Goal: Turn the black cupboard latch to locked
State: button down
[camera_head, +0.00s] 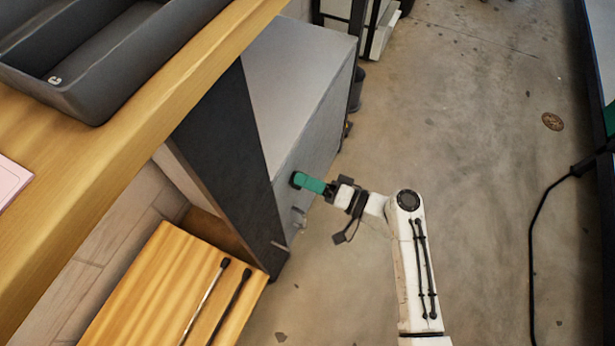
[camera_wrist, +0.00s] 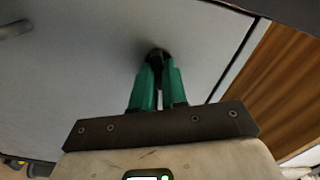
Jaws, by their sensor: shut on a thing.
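My gripper (camera_head: 299,180) has green fingers and reaches left to the front face of the grey cupboard (camera_head: 300,62). In the wrist view the green fingers of my gripper (camera_wrist: 157,62) are close together around the black latch (camera_wrist: 157,53) on the grey door (camera_wrist: 95,70). Only a small dark part of the latch shows beyond the fingertips. The fingers hide the rest, so its angle cannot be told. In the head view the latch is hidden behind the fingers.
A wooden bench top (camera_head: 150,130) with a dark grey tray (camera_head: 100,90) is at upper left. A lower wooden surface (camera_head: 140,290) holds two dark-tipped sticks (camera_head: 235,300). A grey handle (camera_head: 299,217) juts from the cupboard below my gripper. The concrete floor at right is mostly clear, with a black cable (camera_head: 533,240).

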jog(key=m+p, duration=0.1)
jog(key=m, duration=0.3)
jog(key=shift+f+m+p, duration=0.1)
jog(key=shift+m+p, duration=0.2)
jog(key=shift+p, duration=0.1)
jog(key=shift+w, duration=0.1)
jog(key=c, duration=1.2)
grip_release()
jog(key=shift+o, duration=0.2)
jog(key=shift+d, duration=0.1)
jog(key=p+v, duration=0.2)
jog(key=v, duration=0.8)
jog(key=shift+d, duration=0.35)
